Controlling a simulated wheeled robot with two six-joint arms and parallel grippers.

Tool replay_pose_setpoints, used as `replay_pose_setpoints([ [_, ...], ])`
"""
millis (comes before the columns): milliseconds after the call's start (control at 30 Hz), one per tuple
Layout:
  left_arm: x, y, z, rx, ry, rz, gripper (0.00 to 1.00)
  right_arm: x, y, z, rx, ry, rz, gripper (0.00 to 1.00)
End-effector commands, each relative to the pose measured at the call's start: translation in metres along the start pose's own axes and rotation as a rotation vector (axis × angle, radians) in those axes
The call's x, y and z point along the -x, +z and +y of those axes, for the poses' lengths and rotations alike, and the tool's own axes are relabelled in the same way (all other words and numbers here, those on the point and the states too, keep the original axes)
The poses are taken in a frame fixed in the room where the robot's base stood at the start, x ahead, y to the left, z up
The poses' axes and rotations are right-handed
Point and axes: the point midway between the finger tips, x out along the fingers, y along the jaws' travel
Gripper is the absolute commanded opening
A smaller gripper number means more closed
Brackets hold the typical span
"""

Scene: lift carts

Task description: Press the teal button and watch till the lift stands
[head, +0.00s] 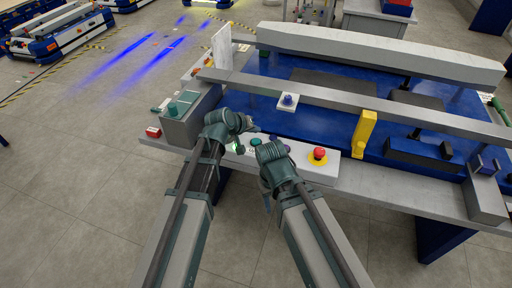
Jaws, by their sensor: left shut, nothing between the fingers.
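A pale control panel (338,168) runs along the front edge of the bench. On it a small teal button (255,142) shows between my two grippers.
A red mushroom button (319,153) on a yellow base stands right of my right arm. Behind lies a blue deck (330,122) with grey rails and a yellow block (364,132). A small red box (153,132) is at the left.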

Motion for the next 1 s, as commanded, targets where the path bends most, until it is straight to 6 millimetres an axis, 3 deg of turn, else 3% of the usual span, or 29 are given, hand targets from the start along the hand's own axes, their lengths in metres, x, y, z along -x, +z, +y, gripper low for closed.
replay_pose_setpoints([
  [33, -0.010, 0.007, -0.007, 0.000, 0.000, 0.000, 0.00, -0.014, -0.001, -0.001, 0.000, 0.000, 0.000, 0.50],
  [200, -0.019, 0.014, -0.014, 0.000, 0.000, 0.000, 0.00, -0.027, -0.002, -0.003, 0.000, 0.000, 0.000, 0.50],
  [1000, -0.019, 0.014, -0.014, 0.000, 0.000, 0.000, 0.00, -0.027, -0.002, -0.003, 0.000, 0.000, 0.000, 0.50],
])
